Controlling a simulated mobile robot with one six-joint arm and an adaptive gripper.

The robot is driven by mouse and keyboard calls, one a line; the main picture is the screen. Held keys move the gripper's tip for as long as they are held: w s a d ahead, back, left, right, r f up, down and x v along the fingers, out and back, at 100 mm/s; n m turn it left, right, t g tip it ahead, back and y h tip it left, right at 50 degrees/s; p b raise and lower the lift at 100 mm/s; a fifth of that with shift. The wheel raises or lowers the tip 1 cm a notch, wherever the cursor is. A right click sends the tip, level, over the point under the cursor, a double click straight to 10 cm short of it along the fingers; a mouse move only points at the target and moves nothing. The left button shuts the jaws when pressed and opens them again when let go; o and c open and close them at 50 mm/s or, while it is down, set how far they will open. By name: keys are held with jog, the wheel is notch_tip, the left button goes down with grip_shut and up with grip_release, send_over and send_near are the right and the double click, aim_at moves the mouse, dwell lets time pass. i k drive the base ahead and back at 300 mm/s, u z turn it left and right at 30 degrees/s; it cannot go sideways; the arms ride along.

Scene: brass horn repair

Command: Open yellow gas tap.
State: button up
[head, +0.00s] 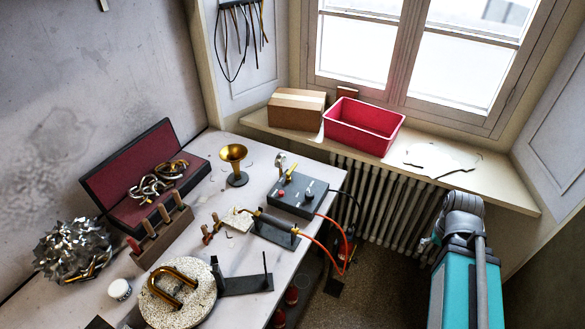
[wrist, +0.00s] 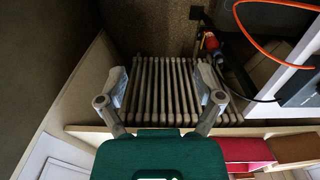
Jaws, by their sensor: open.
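The dark grey box (head: 304,193) stands at the right end of the workbench, with hoses leading from it. A small yellow lever (head: 290,173), which looks like the yellow gas tap, sits at its back edge. A red knob (head: 282,193) is on its top. The lever is too small to tell its exact position. In the wrist view, part of the dark box (wrist: 302,90) shows at the right edge, but the yellow lever does not. My gripper (wrist: 163,86) is open and empty in front of the radiator, apart from the box. It cannot be made out in the head view.
A brass torch (head: 275,222) lies on a stand in front of the box, with orange hoses (head: 343,240) hanging off the bench. A brass funnel (head: 234,160) stands left of it. A radiator (head: 385,195) is under the sill, which holds a red bin (head: 362,128) and cardboard box (head: 296,110).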

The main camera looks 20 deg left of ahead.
aim_at(288, 178)
jog(key=z, duration=0.7)
jog(key=i, duration=1)
jog(key=u, duration=1.3)
